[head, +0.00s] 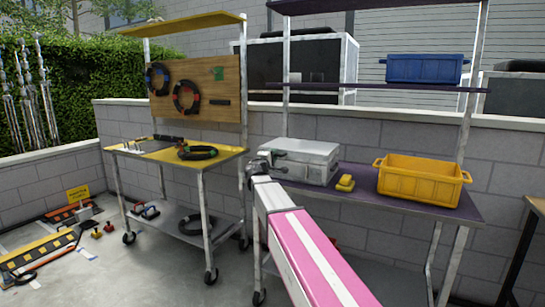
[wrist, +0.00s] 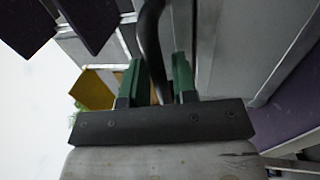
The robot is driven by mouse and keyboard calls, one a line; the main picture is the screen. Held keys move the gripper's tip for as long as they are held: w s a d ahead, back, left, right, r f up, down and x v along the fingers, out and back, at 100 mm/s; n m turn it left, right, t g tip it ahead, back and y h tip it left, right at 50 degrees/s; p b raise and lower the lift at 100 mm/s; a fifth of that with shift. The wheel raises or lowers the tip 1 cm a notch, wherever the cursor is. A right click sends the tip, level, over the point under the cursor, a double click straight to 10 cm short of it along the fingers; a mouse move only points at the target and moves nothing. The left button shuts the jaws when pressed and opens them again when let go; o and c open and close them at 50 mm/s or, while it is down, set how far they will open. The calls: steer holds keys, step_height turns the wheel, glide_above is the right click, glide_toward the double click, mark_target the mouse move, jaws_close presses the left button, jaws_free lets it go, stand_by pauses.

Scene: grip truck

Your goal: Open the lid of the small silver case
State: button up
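The small silver case (head: 312,158) stands on the purple shelf, at the shelf's left end in the head view. Its lid looks down. My gripper (head: 262,164) is at the case's left front side; its fingers are too small to make out there. In the wrist view my gripper (wrist: 157,75) has green fingers on either side of a dark curved handle (wrist: 150,32). The handle runs between the fingers, and the grey case side (wrist: 232,50) fills the right of the view. Whether the fingers press on the handle cannot be told.
A yellow crate (head: 422,182) and a small yellow block (head: 345,183) stand right of the case on the purple shelf (head: 370,190). A blue crate (head: 424,68) is on the upper shelf. A yellow-topped cart (head: 225,153) stands to the left.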

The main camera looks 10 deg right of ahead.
jaws_close()
steer(key=shift+r, duration=0.1)
steer(key=shift+r, duration=0.45)
steer(key=w+d+r+g+y, duration=0.2)
steer(key=r+g, duration=0.1)
steer(key=r, duration=0.4)
steer(key=w+d+r+g+y, duration=0.1)
steer(key=w+r+g, duration=0.15)
steer(key=r, duration=0.35)
steer(key=w+d+r+g+y, duration=0.4)
steer(key=w+d+r, duration=0.5)
steer(key=w, duration=0.3)
steer(key=shift+r, duration=0.55)
steer(key=shift+g, duration=0.25)
